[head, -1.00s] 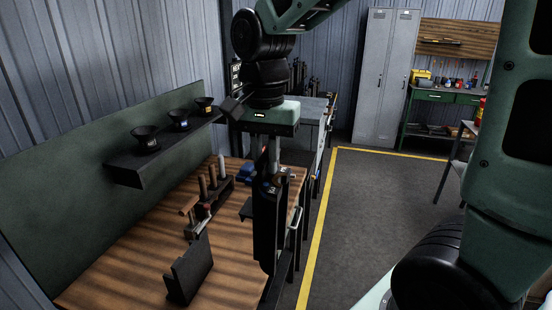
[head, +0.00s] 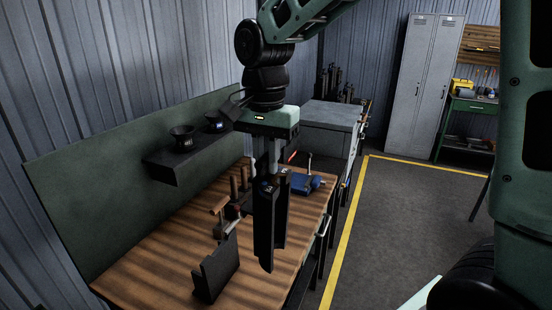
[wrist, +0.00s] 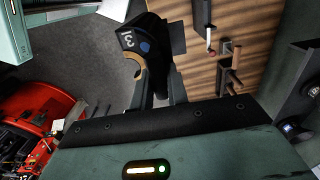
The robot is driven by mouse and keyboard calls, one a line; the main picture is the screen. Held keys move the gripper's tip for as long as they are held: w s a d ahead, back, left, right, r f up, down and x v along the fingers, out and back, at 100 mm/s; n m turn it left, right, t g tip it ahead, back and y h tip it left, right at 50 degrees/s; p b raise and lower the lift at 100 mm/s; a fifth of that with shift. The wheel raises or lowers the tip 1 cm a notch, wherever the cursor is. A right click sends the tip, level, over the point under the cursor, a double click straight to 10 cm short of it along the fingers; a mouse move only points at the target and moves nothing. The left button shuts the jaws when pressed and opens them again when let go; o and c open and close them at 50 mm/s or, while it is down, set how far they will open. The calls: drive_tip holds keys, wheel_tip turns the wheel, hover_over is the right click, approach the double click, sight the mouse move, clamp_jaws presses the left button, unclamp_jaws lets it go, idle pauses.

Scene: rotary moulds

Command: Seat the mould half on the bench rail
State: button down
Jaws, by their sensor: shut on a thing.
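My gripper (head: 268,172) points down over the right part of the wooden bench (head: 165,262), shut on a dark mould half (head: 264,225). The mould half hangs upright below the fingers. In the wrist view, the mould half (wrist: 133,42) shows a "3" label, a blue dot and a brown curved edge. A black upright plate (head: 216,270), possibly the bench rail, stands on the bench to the left of the mould half, apart from it in the picture. The mould half's lower end overlaps the bench in view; I cannot tell its height.
A holder with upright handles (head: 235,190) stands behind the plate. A blue vise (head: 305,183) is at the bench's right edge. A black shelf (head: 175,165) with dark funnels juts out at the back left.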

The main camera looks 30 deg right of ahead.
drive_tip(key=w+a+p, duration=0.4)
drive_tip(key=w+a, duration=0.3)
drive_tip(key=w, duration=0.2)
drive_tip(key=shift+w+r, duration=0.25)
idle(0.8)
drive_tip(key=shift+f, duration=0.1)
idle(0.4)
wheel_tip(320, 180, down, 13)
drive_tip(key=b, duration=0.7)
drive_tip(key=shift+f, duration=0.2)
idle(0.7)
drive_tip(key=shift+w+a, duration=0.1)
drive_tip(key=shift+w, duration=0.15)
idle(0.8)
drive_tip(key=shift+f+b, duration=0.55)
drive_tip(key=shift+f, duration=0.4)
idle(1.4)
